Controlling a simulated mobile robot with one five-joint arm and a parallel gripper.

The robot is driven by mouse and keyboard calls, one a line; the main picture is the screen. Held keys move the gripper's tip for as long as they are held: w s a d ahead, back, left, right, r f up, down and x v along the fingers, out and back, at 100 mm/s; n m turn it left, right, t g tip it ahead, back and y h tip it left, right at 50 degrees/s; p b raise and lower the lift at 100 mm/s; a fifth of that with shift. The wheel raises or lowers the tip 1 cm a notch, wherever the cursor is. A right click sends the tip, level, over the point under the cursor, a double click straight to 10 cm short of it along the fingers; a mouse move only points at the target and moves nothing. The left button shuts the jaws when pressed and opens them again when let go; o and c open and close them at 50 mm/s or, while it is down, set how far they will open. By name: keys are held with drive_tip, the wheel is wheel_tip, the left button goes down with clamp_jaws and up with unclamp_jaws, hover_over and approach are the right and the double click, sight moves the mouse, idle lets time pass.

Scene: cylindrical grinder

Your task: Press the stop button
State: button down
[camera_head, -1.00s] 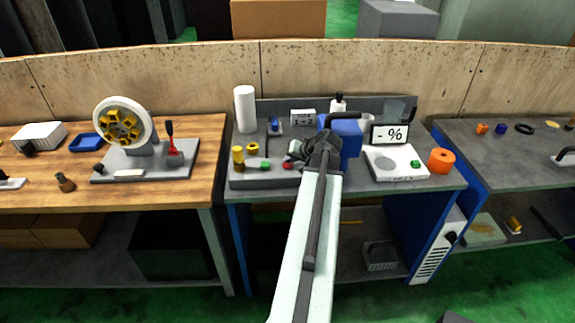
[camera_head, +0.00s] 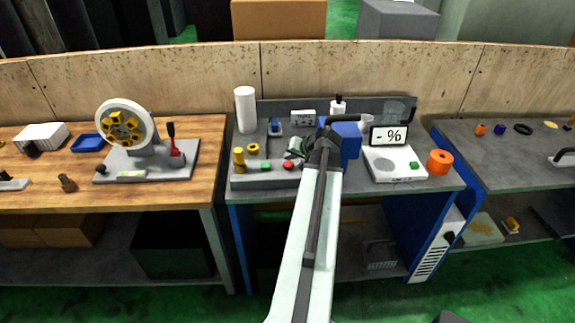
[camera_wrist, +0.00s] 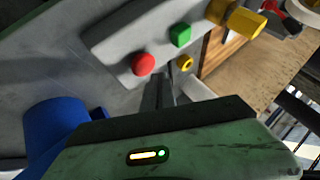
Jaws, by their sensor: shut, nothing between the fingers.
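The red button (camera_head: 288,166) sits on the front strip of the grinder's grey panel, right of a green button (camera_head: 266,167). In the wrist view the red button (camera_wrist: 143,64) is a round dome and the green button (camera_wrist: 180,35) is squarer. My gripper (camera_head: 295,148) is just behind and right of the red button in the head view, its tips partly hidden by its dark body. In the wrist view its fingers (camera_wrist: 158,90) are together and empty, pointing near the red button. A gap shows between fingertips and button in that picture; their height above the panel is unclear.
A yellow knob (camera_head: 238,159) and yellow ring (camera_head: 253,149) are left of the buttons. A white cylinder (camera_head: 245,110) stands behind. The blue motor block (camera_head: 347,140) is close to my gripper's right. A display (camera_head: 389,135) and orange spool (camera_head: 440,162) are farther right.

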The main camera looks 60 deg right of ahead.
sight(290, 165)
wheel_tip(290, 165, up, 5)
drive_tip(key=p, duration=0.4)
drive_tip(key=shift+p, duration=0.3)
drive_tip(key=shift+f, duration=0.1)
drive_tip(key=w+a+n+y, duration=0.1)
drive_tip(key=w+a, duration=0.2)
drive_tip(key=a, duration=0.1)
drive_tip(key=w+a+f+n+y, duration=0.1)
drive_tip(key=w+a, duration=0.3)
drive_tip(key=w+a+f+n+g, duration=0.1)
drive_tip(key=w+a, duration=0.2)
drive_tip(key=a, duration=0.2)
drive_tip(key=shift+w+f+y, duration=0.25)
drive_tip(key=shift+w+y, duration=0.15)
drive_tip(key=w+a+f+n+g+y, duration=0.1)
drive_tip(key=w+a+n, duration=0.15)
drive_tip(key=a, duration=0.45)
drive_tip(key=w+a+f+n+g+y, duration=0.1)
drive_tip(key=w+a, duration=0.2)
drive_tip(key=a, duration=0.3)
drive_tip(key=a+f+n+g+h, duration=0.1)
drive_tip(key=a+n+g, duration=0.4)
drive_tip(key=a, duration=2.8)
drive_tip(key=shift+f+n+g+h, duration=0.3)
drive_tip(key=shift+f+n+h, duration=0.1)
drive_tip(key=shift+f+n, duration=0.35)
drive_tip(key=shift+a+f, duration=0.1)
